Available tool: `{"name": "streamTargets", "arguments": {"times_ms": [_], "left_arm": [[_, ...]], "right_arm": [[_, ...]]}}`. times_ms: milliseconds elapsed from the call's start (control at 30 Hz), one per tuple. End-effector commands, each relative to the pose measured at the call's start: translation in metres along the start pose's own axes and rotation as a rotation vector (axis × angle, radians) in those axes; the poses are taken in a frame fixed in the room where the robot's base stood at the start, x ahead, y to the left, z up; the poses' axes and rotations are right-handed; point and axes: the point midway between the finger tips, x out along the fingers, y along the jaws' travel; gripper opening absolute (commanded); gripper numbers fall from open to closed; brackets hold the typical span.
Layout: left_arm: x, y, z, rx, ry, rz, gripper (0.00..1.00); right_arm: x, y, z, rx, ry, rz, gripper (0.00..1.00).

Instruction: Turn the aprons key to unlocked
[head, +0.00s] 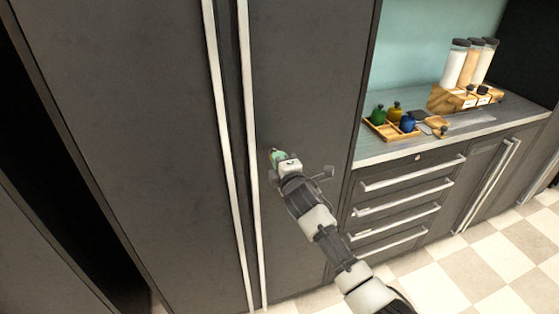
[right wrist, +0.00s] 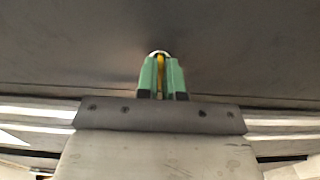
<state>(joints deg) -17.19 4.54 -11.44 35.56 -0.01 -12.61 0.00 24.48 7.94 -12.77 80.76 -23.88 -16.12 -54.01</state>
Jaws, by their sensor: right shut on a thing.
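A tall dark cabinet door (head: 305,80) fills the middle of the head view, with long pale vertical handles at its left edge. My right gripper (head: 277,156) is at the front of this door, right of the handle. In the right wrist view its green fingers (right wrist: 161,75) are shut on a thin yellow key (right wrist: 160,65). The key's far end meets a round metal lock (right wrist: 159,53) on the dark door face. The fingers hide most of the key, and I cannot tell which way it is turned. My left gripper is not in view.
A counter (head: 365,153) stands right of the tall cabinet, above drawers with bar handles (head: 412,179). It bears a wooden tray (head: 386,134) with green, yellow and blue bottles, and tall pale dispensers (head: 455,65). The checkered floor (head: 480,265) is clear at the lower right.

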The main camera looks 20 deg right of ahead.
Motion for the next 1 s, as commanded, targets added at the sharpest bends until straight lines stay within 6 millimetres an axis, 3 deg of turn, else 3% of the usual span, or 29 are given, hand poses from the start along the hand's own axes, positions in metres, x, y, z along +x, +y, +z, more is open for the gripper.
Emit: {"name": "streamTargets", "arguments": {"times_ms": [367, 400, 567, 867, 1000], "left_arm": [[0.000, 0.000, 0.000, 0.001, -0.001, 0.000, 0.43], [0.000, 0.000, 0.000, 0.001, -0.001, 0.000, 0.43], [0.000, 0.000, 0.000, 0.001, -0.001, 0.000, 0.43], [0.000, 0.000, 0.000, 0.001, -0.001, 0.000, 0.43], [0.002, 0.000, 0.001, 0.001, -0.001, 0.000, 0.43]], "right_arm": [[0.000, -0.001, 0.000, 0.011, 0.000, -0.003, 0.00], [0.000, -0.001, 0.000, 0.011, 0.000, -0.003, 0.09], [0.000, -0.001, 0.000, 0.009, 0.000, -0.002, 0.33], [-0.001, -0.001, 0.000, 0.007, 0.000, -0.001, 0.33], [-0.012, -0.002, 0.001, 0.005, 0.000, -0.001, 0.33]]}}
